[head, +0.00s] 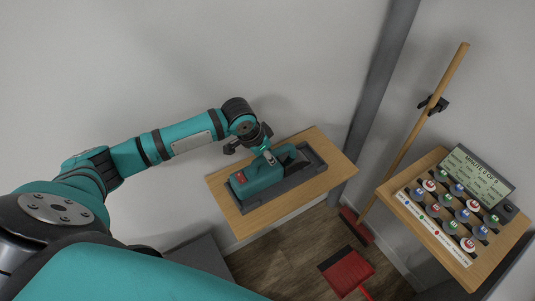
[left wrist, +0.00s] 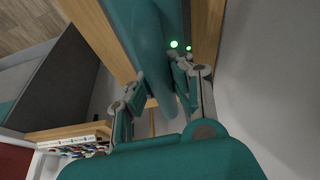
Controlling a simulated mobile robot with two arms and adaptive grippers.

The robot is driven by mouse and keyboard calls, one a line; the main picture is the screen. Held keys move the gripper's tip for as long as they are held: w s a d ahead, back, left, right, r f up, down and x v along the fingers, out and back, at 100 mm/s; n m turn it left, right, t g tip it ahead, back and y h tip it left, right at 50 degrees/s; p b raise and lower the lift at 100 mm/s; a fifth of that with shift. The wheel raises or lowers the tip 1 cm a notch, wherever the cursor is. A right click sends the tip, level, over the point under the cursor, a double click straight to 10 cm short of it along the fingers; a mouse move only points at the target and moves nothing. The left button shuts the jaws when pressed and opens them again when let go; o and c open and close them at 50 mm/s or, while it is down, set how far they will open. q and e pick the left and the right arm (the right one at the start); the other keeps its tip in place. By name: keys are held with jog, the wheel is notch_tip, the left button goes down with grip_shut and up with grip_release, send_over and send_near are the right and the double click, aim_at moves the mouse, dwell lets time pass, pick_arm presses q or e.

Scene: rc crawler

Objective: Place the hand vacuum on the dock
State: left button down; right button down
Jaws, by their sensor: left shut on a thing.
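The teal hand vacuum (head: 258,180), with a red patch near one end, lies along the dark grey dock (head: 319,167) on a wooden shelf. It appears within the dock's outline; I cannot tell whether it rests fully down. My left gripper (head: 269,158) is shut on the vacuum's upper part from above. In the left wrist view the vacuum (left wrist: 146,38) runs between the fingers of the left gripper (left wrist: 160,82), and two small green lights (left wrist: 174,44) glow beside it. My right gripper is not in view.
The wooden shelf (head: 235,210) is against a pale wall, with a grey post (head: 382,85) to its right. A second shelf (head: 393,188) at right holds a board of several round pieces and a display.

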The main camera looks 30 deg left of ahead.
pick_arm(q)
jog(key=shift+r, duration=0.1)
jog(key=c, duration=1.2)
grip_release()
jog(key=b+v, duration=0.1)
jog(key=v, duration=1.1)
